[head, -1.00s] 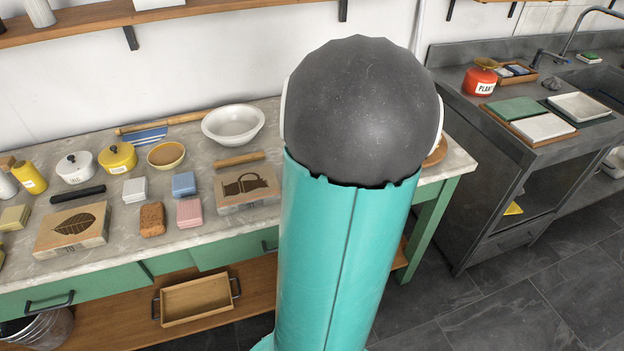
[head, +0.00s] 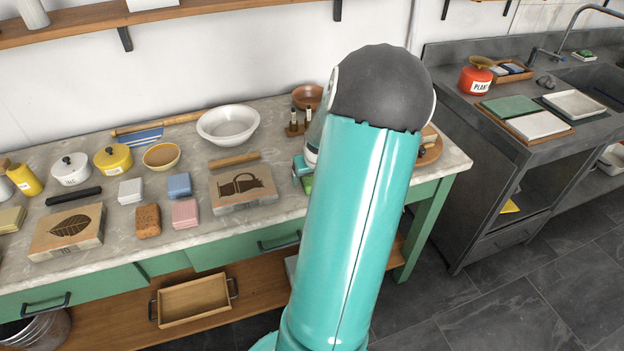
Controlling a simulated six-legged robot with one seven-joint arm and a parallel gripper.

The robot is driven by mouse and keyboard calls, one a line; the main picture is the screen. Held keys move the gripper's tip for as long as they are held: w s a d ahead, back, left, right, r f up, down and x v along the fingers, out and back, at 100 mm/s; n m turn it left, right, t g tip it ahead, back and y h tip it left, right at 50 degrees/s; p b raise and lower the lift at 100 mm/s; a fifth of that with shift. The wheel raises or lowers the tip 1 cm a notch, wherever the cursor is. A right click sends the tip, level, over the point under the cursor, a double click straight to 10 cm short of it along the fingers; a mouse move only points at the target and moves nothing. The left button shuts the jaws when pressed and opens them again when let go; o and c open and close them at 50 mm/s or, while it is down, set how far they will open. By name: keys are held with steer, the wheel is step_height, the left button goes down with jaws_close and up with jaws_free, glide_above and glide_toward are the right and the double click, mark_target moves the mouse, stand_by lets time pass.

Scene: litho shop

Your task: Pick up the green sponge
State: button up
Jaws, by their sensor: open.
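A bright green piece, which looks like the green sponge (head: 307,183), shows on the worktop just left of my teal arm. Most of it is hidden behind my arm. My arm rises across the middle of the head view and bends over toward the worktop. A teal and white part of its far end shows just above the green piece. My gripper's fingers are hidden behind the arm, so I cannot see their distance from the sponge.
The worktop (head: 112,221) holds a carved block (head: 242,187), a pink sponge (head: 185,213), a blue sponge (head: 179,185), a brown sponge (head: 147,220) and a white bowl (head: 228,124). Small bottles (head: 300,118) stand behind my arm. A dark sink counter (head: 455,119) stands right.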

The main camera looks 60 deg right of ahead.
steer(key=shift+f, duration=0.2)
stand_by(0.3)
steer(key=c, duration=1.1)
steer(key=shift+o, duration=0.2)
steer(key=shift+r, duration=0.15)
steer(key=shift+r, duration=0.3)
step_height(320, 180, up, 3)
steer(key=shift+f, duration=0.1)
steer(key=w+a+r, duration=0.2)
steer(key=a+r, duration=0.7)
steer(key=a, duration=0.5)
steer(key=shift+w+r, duration=0.15)
steer(key=shift+r, duration=0.2)
